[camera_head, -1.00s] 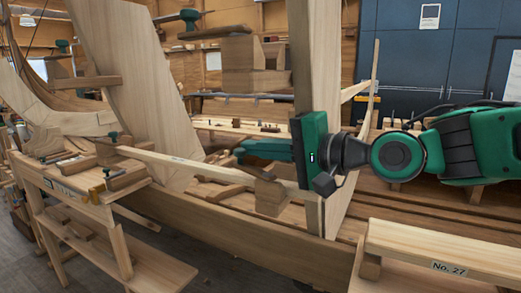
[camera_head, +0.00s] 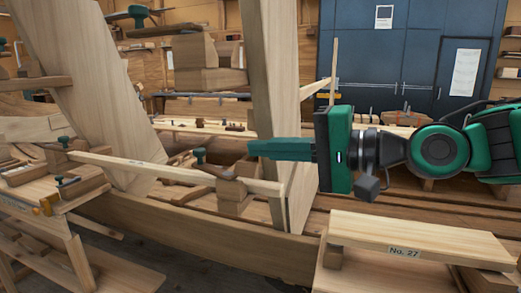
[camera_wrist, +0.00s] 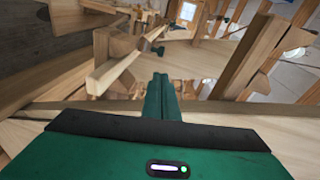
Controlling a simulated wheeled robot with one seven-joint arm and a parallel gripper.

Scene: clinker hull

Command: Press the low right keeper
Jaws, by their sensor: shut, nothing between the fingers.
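The low right keeper (camera_head: 217,172) is a dark brown wooden piece with a green knob (camera_head: 199,154) at its left end. It lies across the long pale batten (camera_head: 150,170), above a wooden block (camera_head: 233,197). My gripper (camera_head: 250,148) is shut and empty, pointing left. In the head view its tips appear above and to the right of the keeper; I cannot tell the gap in depth. In the wrist view the shut fingers (camera_wrist: 160,78) point away towards the woodwork, and a green knob (camera_wrist: 160,50) shows just beyond the tips.
An upright post (camera_head: 270,90) stands close to my fingers. A bench marked No. 27 (camera_head: 420,240) is at the lower right. Another green-knobbed clamp (camera_head: 66,143) sits at the batten's left end.

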